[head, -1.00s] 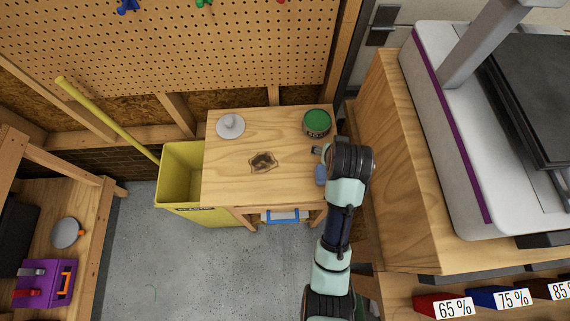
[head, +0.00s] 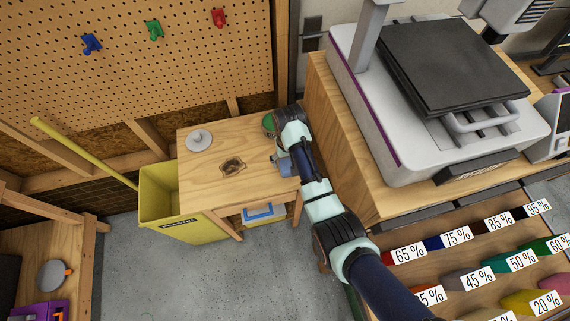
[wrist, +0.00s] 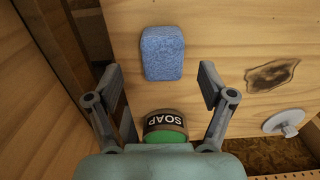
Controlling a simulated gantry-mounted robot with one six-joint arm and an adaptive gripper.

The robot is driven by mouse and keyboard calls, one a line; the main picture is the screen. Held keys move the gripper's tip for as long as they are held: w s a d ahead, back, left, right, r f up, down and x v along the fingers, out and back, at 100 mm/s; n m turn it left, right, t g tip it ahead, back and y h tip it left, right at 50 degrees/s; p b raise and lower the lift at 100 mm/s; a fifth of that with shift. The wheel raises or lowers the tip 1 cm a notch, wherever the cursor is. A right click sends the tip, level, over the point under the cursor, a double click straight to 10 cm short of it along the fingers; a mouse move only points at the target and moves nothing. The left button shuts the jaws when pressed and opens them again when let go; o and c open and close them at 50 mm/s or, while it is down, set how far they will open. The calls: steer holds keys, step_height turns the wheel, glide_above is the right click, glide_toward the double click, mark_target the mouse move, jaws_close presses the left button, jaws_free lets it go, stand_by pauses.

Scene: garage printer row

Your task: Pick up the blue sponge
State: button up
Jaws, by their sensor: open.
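The blue sponge (wrist: 162,53) lies flat on the wooden table top (wrist: 215,25), near its edge. In the head view the sponge (head: 285,167) is mostly hidden by my arm. My gripper (wrist: 160,82) is open and empty above the table. In the wrist view its fingertips are spread wider than the sponge, one to each side and below it in the picture. In the head view only a bit of my gripper (head: 278,158) shows beside the wrist.
A green-topped soap can (wrist: 164,124) stands close to my gripper. A grey lidded disc (head: 199,140) and a dark scorch mark (head: 232,166) are on the table. A yellow bin (head: 158,190) stands left, and a wooden cabinet (head: 335,130) with a large machine (head: 372,110) stands right.

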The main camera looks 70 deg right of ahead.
mark_target(287, 164)
steer(key=f+b, duration=0.1)
steer(key=f, duration=0.4)
steer(key=shift+w+b, duration=0.2)
steer(key=shift+b, duration=0.1)
steer(key=shift+c, duration=0.3)
steer(key=c, duration=1)
